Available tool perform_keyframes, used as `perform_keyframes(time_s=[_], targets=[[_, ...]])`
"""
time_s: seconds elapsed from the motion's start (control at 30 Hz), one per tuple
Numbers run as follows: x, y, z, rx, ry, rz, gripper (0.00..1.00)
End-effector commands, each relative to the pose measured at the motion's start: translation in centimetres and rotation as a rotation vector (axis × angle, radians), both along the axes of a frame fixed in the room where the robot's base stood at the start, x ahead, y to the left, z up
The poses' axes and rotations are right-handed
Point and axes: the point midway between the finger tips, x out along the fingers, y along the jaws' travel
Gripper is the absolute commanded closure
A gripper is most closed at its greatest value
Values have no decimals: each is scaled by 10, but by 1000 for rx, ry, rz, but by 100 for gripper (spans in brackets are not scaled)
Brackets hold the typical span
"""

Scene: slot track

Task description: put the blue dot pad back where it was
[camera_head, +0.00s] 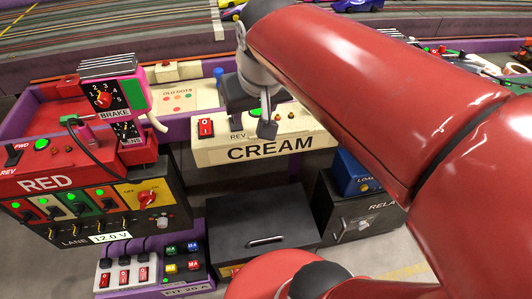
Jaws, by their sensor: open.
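I cannot make out a pad with blue dots in the camera_head view. A pale sheet marked OLD DOTS (178,98), with small coloured dots, lies in the purple-edged tray behind the control boxes. My gripper (255,116) points down at the back edge of the cream box (265,151), right of the OLD DOTS sheet. It is open, and I see nothing held between its fingers. My red arm covers much of the right side, and what lies behind it is hidden.
The red control box (60,184) with a pink brake unit (112,97) stands left. A black box with a handle (262,222) sits in front, a blue box (352,174) on a relay box (365,219) at right. A small blue cylinder (218,74) stands behind.

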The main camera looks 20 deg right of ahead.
Motion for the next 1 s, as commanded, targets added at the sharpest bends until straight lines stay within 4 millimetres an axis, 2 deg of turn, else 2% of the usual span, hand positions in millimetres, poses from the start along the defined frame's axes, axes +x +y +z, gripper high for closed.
perform_keyframes(time_s=[0.03, 0.1, 0.2, 0.3, 0.47, 1.0], targets=[[-21, 0, -12, 0, -15, 9, 54], [-43, -1, -28, 0, -31, 21, 54], [-65, -1, -47, -2, -48, 37, 54], [-78, -1, -60, -2, -57, 44, 54], [-84, 0, -67, -2, -61, 49, 54], [-84, -1, -67, -2, -60, 49, 54]])
